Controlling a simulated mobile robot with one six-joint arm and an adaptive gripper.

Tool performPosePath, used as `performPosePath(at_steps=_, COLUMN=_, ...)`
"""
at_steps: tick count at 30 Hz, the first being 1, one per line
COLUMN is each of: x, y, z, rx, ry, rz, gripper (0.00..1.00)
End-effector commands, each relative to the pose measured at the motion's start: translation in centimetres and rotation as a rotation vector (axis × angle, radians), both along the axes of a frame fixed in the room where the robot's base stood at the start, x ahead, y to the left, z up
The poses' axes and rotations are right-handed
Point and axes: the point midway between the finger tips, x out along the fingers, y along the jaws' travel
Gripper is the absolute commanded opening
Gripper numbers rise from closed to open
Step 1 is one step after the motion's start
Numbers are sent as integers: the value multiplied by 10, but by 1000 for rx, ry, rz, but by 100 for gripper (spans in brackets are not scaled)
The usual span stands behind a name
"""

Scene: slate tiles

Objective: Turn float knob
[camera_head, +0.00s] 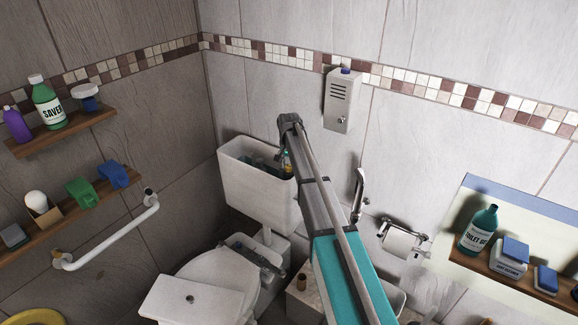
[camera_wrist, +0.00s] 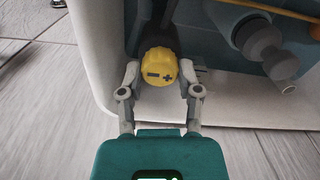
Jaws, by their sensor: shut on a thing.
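The float knob (camera_wrist: 159,68) is a yellow round cap with a dark minus and plus mark, inside the open toilet cistern in the wrist view. My gripper (camera_wrist: 160,82) has one finger on each side of the knob and is shut on it. In the head view the white cistern (camera_head: 256,195) stands open against the wall. My arm reaches over its right end, and my gripper (camera_head: 285,162) is small there and partly hidden. The knob is too small to make out clearly in that view.
Inside the cistern, a grey fitting (camera_wrist: 270,55) sits right of the knob, below an orange rod (camera_wrist: 275,10). The cistern lid (camera_head: 190,300) lies across the toilet bowl. A metal wall box (camera_head: 340,100) and a paper holder (camera_head: 402,240) are on the back wall.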

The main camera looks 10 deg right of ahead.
Motion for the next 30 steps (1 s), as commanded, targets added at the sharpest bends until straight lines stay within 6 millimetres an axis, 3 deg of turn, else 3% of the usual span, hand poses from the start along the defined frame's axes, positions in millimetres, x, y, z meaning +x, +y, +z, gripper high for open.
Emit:
performPosePath(at_steps=1, x=0, y=0, z=0, rx=-1, ry=1, rz=0, gripper=14)
performPosePath(at_steps=3, x=0, y=0, z=0, rx=-1, ry=1, rz=0, gripper=1)
performPosePath(at_steps=4, x=0, y=0, z=0, rx=-1, ry=1, rz=0, gripper=0)
performPosePath(at_steps=17, x=0, y=0, z=0, rx=0, ry=1, rz=64, gripper=0)
performPosePath(at_steps=30, x=-1, y=0, z=0, rx=-1, ry=2, rz=375, gripper=0)
